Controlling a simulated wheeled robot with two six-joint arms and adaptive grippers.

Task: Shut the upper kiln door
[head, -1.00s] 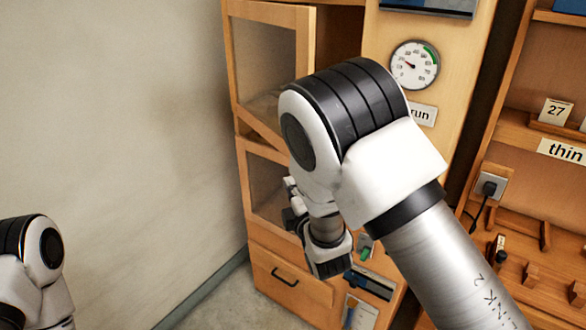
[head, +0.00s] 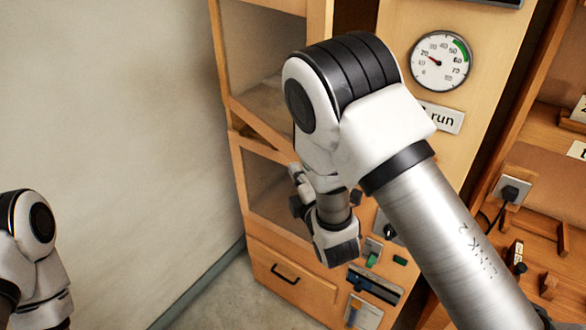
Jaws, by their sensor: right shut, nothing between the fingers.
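The upper kiln door (head: 319,30) is a wooden frame around a glass pane at the top left of the cabinet. It stands ajar, with a dark opening showing along its right side; its top is cut off by the picture edge. My right arm crosses in front of the cabinet and hides part of the door's lower right. My right gripper (head: 298,192) is small and partly hidden beneath the arm, in front of the lower door. It is shut and empty. My left arm shows at the lower left, but its gripper is out of view.
The lower door (head: 262,195) has a glass pane and looks closed. A drawer (head: 290,284) is below it. A bare wall (head: 110,120) bounds the left.

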